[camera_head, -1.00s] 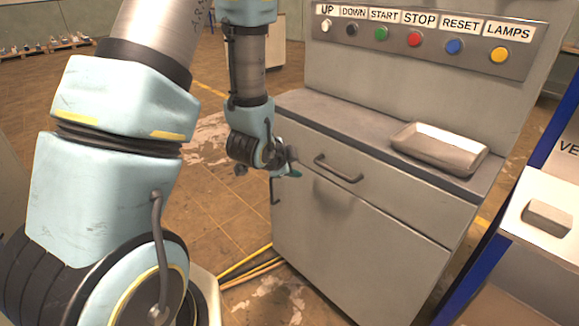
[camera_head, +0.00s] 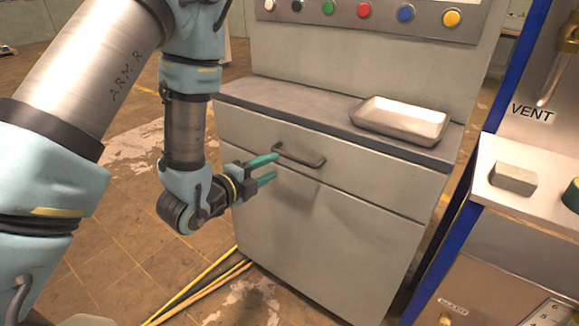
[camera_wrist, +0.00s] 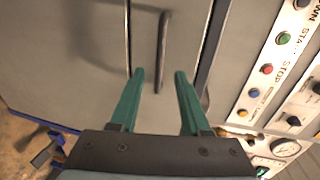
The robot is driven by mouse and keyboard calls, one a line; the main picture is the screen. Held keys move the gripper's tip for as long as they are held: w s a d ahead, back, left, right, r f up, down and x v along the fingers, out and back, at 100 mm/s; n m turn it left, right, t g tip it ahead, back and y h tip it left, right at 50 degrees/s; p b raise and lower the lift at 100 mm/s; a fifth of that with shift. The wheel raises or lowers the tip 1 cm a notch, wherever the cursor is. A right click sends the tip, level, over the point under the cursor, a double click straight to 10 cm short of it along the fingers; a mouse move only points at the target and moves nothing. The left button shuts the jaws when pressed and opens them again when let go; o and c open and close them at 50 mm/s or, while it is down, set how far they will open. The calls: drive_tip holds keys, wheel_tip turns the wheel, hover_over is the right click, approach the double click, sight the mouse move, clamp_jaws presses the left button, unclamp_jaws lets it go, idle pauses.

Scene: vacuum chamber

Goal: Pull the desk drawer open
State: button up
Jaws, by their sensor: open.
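The desk drawer (camera_head: 348,175) is a grey front panel under the desktop, and it looks shut. Its dark bar handle (camera_head: 300,156) sits on the drawer front. My gripper (camera_head: 270,168) has teal fingers, open and empty, just in front of the drawer face and to the left of the handle's middle. In the wrist view my gripper (camera_wrist: 159,75) points at the panel. The handle (camera_wrist: 162,50) lies lengthwise between the fingers' lines, its near end around the level of the fingertips. I cannot tell whether anything touches.
A metal tray (camera_head: 400,118) stands on the desktop (camera_head: 270,103), below a row of coloured buttons (camera_head: 364,10). A cabinet door (camera_head: 310,235) is under the drawer. A blue-edged VENT panel (camera_head: 530,110) stands close on the right. Yellow cables (camera_head: 205,285) lie on the floor at the left.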

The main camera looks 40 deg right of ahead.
sight(290, 158)
drive_tip(key=d+b, duration=0.1)
drive_tip(key=b, duration=0.2)
drive_tip(key=shift+w+f, duration=0.1)
drive_tip(key=shift+f, duration=0.25)
drive_tip(key=b, duration=0.4)
drive_tip(key=shift+d, duration=0.2)
drive_tip(key=x, duration=0.4)
drive_tip(key=p+x, duration=0.1)
drive_tip(key=x, duration=0.3)
drive_tip(key=shift+r, duration=0.2)
clamp_jaws()
idle(0.5)
